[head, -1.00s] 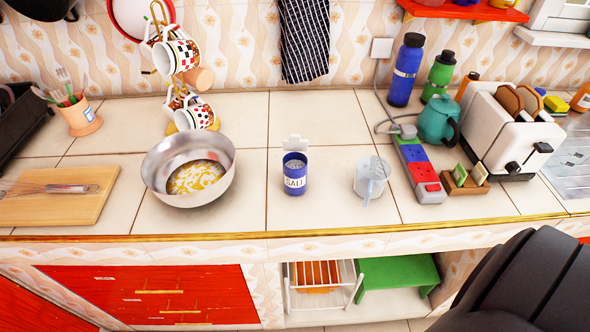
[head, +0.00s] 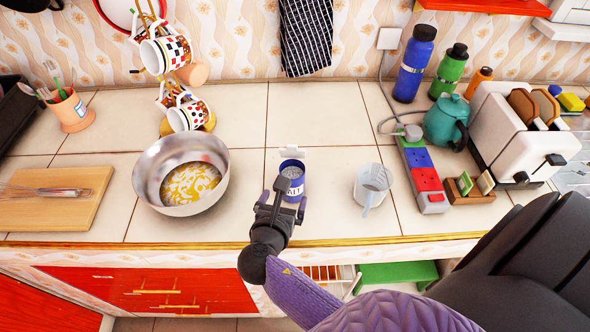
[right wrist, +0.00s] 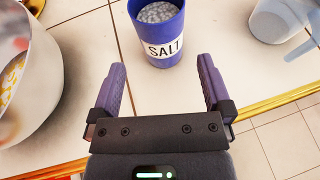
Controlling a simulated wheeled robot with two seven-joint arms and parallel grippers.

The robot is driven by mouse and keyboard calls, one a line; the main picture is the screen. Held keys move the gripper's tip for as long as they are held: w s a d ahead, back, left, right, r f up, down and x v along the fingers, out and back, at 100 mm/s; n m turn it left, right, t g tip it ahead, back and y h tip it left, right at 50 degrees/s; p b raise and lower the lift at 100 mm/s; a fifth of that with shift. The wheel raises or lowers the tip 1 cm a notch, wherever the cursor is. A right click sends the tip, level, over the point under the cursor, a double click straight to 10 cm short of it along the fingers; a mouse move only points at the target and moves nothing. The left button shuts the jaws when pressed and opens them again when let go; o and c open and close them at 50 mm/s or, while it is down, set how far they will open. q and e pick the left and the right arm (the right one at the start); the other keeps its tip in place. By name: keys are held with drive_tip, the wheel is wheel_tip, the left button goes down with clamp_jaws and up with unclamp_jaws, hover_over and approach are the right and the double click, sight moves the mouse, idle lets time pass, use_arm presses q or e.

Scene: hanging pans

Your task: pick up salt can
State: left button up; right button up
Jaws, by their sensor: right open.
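The salt can (head: 292,173) is a blue cylinder with a white SALT label. It stands upright and open on the tiled counter, between the metal bowl and the clear measuring cup, with a white flap at its top. My right gripper (head: 280,206) is at the counter's front edge, just in front of the can, and partly covers its lower part in the head view. In the right wrist view, the open gripper (right wrist: 160,90) points at the can (right wrist: 157,45), which stands beyond the fingertips, apart from them. My left gripper is not in view.
The metal bowl (head: 208,204) with yellow contents stands left of the can. The measuring cup (head: 371,184) stands to the right. Beyond it are a power strip (head: 425,172), teal teapot (head: 446,122) and toaster (head: 520,150). The tiles behind the can are clear.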

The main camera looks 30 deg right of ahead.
sight(294, 169)
drive_tip(key=b+x, duration=0.2)
drive_tip(key=x, duration=0.6)
drive_tip(key=shift+w+d+f+b, duration=0.15)
drive_tip(key=shift+f+b, duration=0.1)
drive_tip(key=shift+b, duration=0.15)
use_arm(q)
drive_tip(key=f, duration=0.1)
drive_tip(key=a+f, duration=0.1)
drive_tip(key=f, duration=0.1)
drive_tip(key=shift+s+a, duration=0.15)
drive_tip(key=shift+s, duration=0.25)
use_arm(e)
drive_tip(key=shift+r, duration=0.1)
drive_tip(key=c, duration=1.1)
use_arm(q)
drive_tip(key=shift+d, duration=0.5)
use_arm(e)
drive_tip(key=shift+r, duration=0.1)
drive_tip(key=shift+c, duration=0.7)
